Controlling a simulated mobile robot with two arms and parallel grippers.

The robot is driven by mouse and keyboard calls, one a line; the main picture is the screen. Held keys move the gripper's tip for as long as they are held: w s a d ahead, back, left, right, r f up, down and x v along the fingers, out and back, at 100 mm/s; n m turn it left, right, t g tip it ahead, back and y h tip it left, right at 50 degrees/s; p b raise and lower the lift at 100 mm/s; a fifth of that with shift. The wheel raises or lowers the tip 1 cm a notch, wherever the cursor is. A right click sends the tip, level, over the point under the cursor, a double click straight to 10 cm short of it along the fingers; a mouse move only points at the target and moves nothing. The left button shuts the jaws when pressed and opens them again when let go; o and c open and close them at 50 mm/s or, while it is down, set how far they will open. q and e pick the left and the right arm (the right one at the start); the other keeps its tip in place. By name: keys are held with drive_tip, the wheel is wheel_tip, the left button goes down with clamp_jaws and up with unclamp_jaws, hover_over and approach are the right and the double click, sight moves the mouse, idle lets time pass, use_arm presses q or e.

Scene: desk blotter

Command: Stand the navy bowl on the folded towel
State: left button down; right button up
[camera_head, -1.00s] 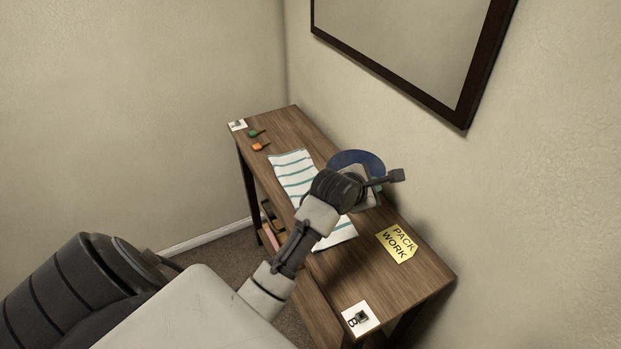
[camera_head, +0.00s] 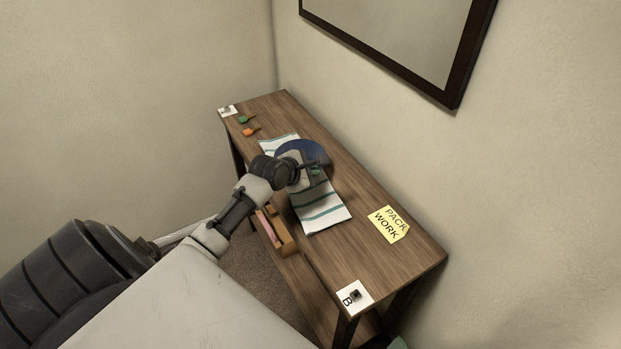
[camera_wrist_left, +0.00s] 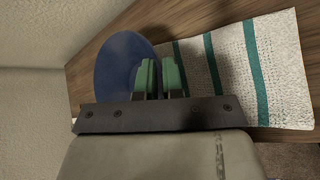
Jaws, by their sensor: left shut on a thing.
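The navy bowl (camera_head: 304,149) is over the far part of the striped towel in the head view, partly hidden by my left wrist. It also shows in the left wrist view (camera_wrist_left: 117,68), left of and behind the green fingers. My left gripper (camera_head: 318,169) is shut on the bowl's rim; its fingers (camera_wrist_left: 159,76) show close together in the wrist view. I cannot tell whether the bowl touches the towel. The folded towel (camera_head: 323,212), white with green stripes, lies flat on the desk; it also shows right of the fingers (camera_wrist_left: 226,62). My right gripper is out of view.
The wooden desk (camera_head: 355,254) stands along the wall. A yellow note (camera_head: 388,224) and a white card marked B (camera_head: 354,298) lie at its near end. A green tag (camera_head: 245,119), an orange tag (camera_head: 250,131) and another white card (camera_head: 227,110) lie at the far end.

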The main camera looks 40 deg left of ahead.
use_arm(q)
wheel_tip(320, 180, down, 3)
drive_tip(key=shift+s+d, duration=0.1)
drive_tip(key=shift+f, duration=0.1)
drive_tip(key=shift+s+d+f, duration=0.1)
drive_tip(key=shift+s+f, duration=0.1)
drive_tip(key=shift+f, duration=0.45)
drive_tip(key=c, duration=1.7)
unclamp_jaws()
drive_tip(key=o, duration=0.5)
drive_tip(key=shift+w+a+f, duration=0.15)
drive_tip(key=shift+a+f, duration=0.05)
drive_tip(key=shift+c, duration=0.2)
drive_tip(key=shift+w+a, duration=0.1)
drive_tip(key=shift+r, duration=0.55)
drive_tip(key=d+v, duration=0.1)
drive_tip(key=v, duration=1.1)
drive_tip(key=shift+a+r+p, duration=0.35)
drive_tip(key=shift+r, duration=0.05)
